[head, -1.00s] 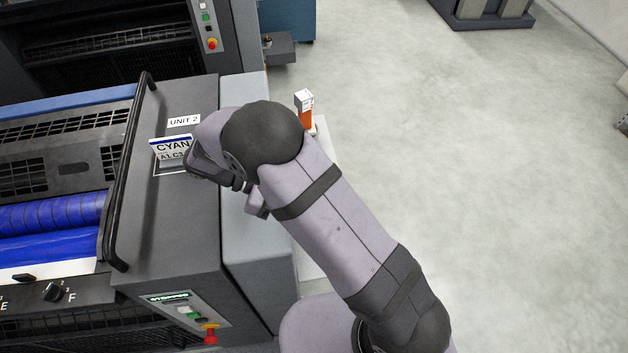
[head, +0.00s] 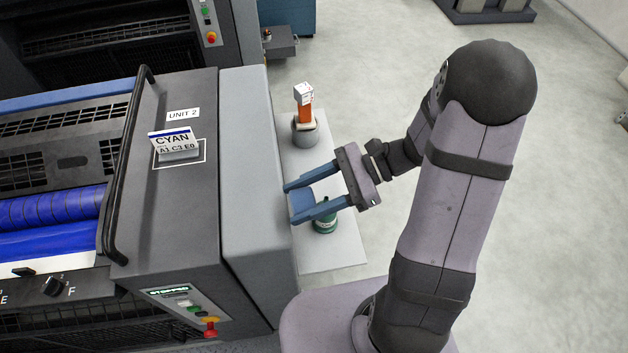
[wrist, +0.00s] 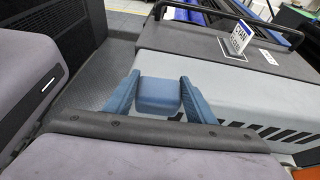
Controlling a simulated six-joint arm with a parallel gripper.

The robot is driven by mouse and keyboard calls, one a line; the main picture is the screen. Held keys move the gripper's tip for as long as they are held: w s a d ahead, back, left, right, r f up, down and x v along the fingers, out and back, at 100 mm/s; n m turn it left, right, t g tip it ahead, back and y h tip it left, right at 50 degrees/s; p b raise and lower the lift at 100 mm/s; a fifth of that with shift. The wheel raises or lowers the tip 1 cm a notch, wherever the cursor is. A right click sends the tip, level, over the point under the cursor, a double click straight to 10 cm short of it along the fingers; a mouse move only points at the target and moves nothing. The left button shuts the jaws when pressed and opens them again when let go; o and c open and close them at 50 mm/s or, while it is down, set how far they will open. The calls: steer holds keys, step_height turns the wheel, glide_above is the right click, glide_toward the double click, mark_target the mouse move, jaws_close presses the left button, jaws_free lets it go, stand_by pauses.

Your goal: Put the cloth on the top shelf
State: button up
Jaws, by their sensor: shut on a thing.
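My gripper (head: 291,203) has two blue fingers. It is shut on a small blue padded piece (wrist: 160,95), which looks like the folded cloth. The piece also shows between the fingers in the head view (head: 303,200). The gripper is above the left part of a white surface (head: 342,255), close to the grey side of the press (head: 250,190). Its fingers point left in the head view. I cannot tell shelf levels apart in these views, and the top shelf cannot be made out with certainty.
A green can (head: 325,225) stands on the white surface, partly under the gripper. A grey round container (head: 304,133) with an orange and white box (head: 304,105) is further back. A CYAN card (head: 172,140) stands on the press top. A black handrail (head: 130,160) runs along the press.

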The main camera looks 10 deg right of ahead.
steer(key=w+d+f+m+t+h+b, duration=0.3)
steer(key=w+d+f+m+t, duration=0.5)
steer(key=d+f+t, duration=0.15)
steer(key=m+t+b, duration=0.1)
steer(key=m+b, duration=0.1)
steer(key=b, duration=0.8)
glide_above(311, 166)
step_height(311, 166, down, 4)
steer(key=shift+h, duration=0.4)
steer(key=shift+s+f+p, duration=0.1)
steer(key=shift+f+p, duration=0.35)
steer(key=shift+f, duration=4.55)
steer(key=shift+f, duration=0.15)
steer(key=o, duration=1)
